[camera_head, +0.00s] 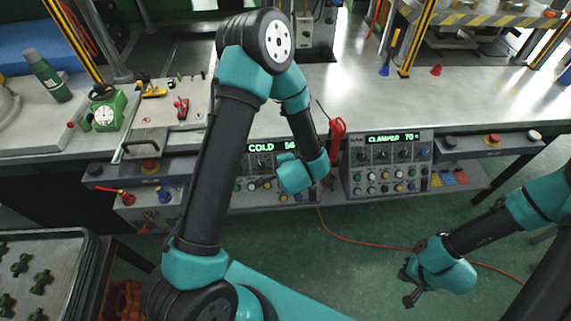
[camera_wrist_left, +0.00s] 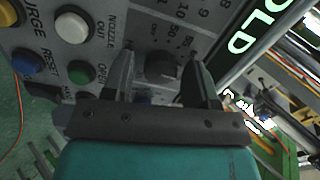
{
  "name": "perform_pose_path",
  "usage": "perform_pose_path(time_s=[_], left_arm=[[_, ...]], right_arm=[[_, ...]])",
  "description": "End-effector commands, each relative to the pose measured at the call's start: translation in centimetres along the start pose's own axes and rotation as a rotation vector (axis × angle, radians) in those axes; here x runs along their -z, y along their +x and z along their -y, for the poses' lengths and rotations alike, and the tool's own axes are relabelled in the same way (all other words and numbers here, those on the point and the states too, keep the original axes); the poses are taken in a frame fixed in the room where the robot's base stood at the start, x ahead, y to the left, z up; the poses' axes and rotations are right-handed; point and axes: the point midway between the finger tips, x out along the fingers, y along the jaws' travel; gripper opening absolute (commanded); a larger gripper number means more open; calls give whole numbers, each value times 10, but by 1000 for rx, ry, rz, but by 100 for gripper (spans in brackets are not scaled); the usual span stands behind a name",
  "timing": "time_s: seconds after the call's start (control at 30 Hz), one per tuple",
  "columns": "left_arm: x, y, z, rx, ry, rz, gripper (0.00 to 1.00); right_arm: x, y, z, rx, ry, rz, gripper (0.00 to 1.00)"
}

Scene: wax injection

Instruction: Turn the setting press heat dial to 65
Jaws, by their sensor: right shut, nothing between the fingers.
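The left control panel (camera_head: 262,170) has a green display (camera_head: 272,147) reading COLD and 56, its right end covered by my left arm. In the left wrist view the panel's dark round dial (camera_wrist_left: 160,66) has printed numbers beside it. My left gripper (camera_wrist_left: 159,62) is open, with one finger on each side of this dial and gaps showing; contact cannot be told. In the head view my arm hides these fingers. The right control panel (camera_head: 390,163) shows CLAMPED 70 on its display (camera_head: 391,138). My right gripper (camera_head: 410,285) is shut and empty, low at the right over the floor.
A red-handled tool (camera_head: 337,140) stands between the two panels. In the left wrist view, white (camera_wrist_left: 72,27), green (camera_wrist_left: 81,72) and blue (camera_wrist_left: 22,62) buttons sit left of the dial. An orange cable (camera_head: 350,240) lies on the green floor.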

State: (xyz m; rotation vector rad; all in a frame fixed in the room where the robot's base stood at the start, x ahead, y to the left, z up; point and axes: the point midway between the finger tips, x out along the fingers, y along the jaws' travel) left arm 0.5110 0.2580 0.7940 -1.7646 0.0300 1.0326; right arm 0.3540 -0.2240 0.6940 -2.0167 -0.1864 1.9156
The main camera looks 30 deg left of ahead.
Motion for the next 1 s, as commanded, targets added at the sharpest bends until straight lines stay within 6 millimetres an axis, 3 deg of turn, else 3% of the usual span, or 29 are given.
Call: perform_pose_path(time_s=[0.47,0.67,1.0], left_arm=[[0,-10,1,1,-1,0,58],[1,-38,1,2,0,-2,58],[1,-103,0,1,1,-3,58]], right_arm=[[0,0,0,0,0,0,0],[0,0,0,0,0,0,0],[0,0,0,0,0,0,0]])
